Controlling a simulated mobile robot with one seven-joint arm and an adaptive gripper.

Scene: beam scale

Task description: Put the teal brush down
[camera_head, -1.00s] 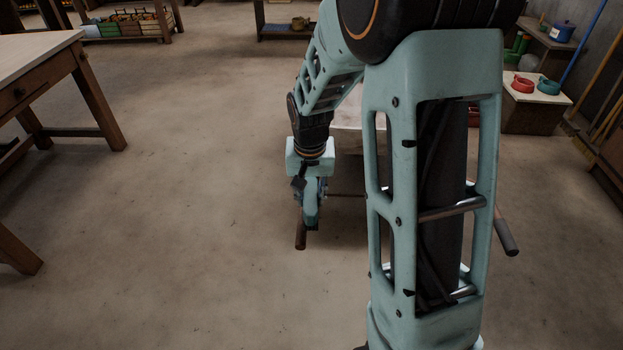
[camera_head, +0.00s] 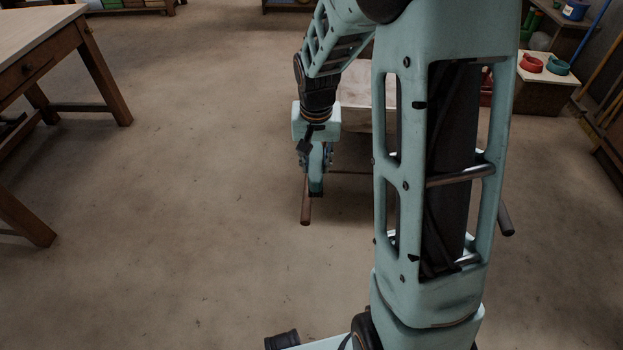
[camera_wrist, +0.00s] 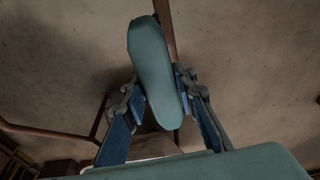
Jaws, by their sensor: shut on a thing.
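The teal brush (camera_wrist: 155,75) shows in the wrist view as a long rounded teal body. My gripper (camera_wrist: 158,92) is shut on it, with one blue finger on each side. In the head view my gripper (camera_head: 316,182) hangs low, beside a brown handle bar (camera_head: 306,205) over the floor. I cannot clearly tell the brush from my own teal parts there. The brush's far side is hidden, and I see no surface touching it.
A pale flat-topped cart or low table (camera_head: 354,95) stands behind my arm, partly hidden. A wooden table (camera_head: 62,48) is at the left. A box (camera_head: 541,92) at the right bears a red bowl (camera_head: 531,63) and a teal bowl (camera_head: 558,66). The floor at left centre is clear.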

